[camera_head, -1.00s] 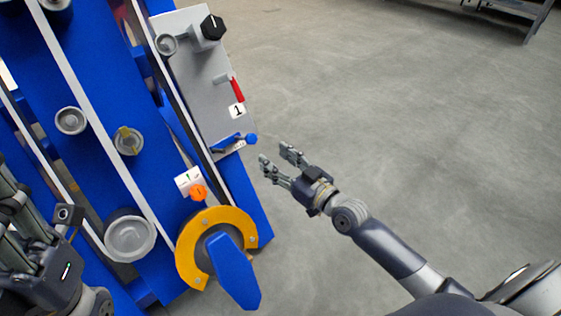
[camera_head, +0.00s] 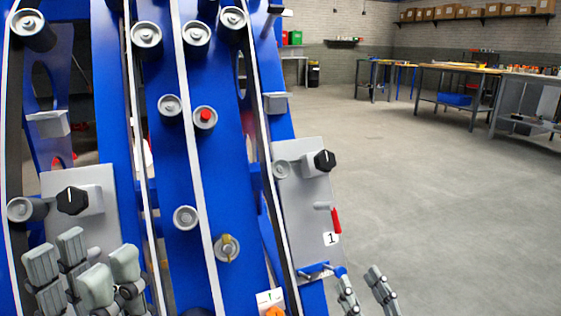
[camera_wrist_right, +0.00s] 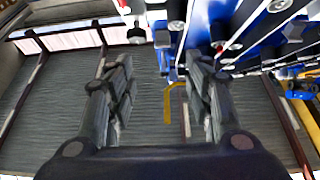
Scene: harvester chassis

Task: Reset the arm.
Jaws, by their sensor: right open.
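My right gripper (camera_head: 366,285) is at the bottom of the head view, just right of the machine's panel marked 1. Its fingers are spread, with nothing between them. In the right wrist view, the same open gripper (camera_wrist_right: 160,85) has a wide empty gap over the grey floor. My left gripper (camera_head: 85,270) is at the lower left of the head view, in front of a grey panel with a black knob (camera_head: 72,201). Its fingers stand apart, and I see nothing held. The lower parts of both arms are out of the head view.
The blue chassis (camera_head: 172,60) with rollers fills the left half. The right panel (camera_head: 305,190) carries a black knob (camera_head: 325,160), a red-handled lever (camera_head: 336,219) and a blue handle (camera_head: 322,271) below. Open floor (camera_head: 430,200) lies to the right. Workbenches (camera_head: 455,69) stand far back.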

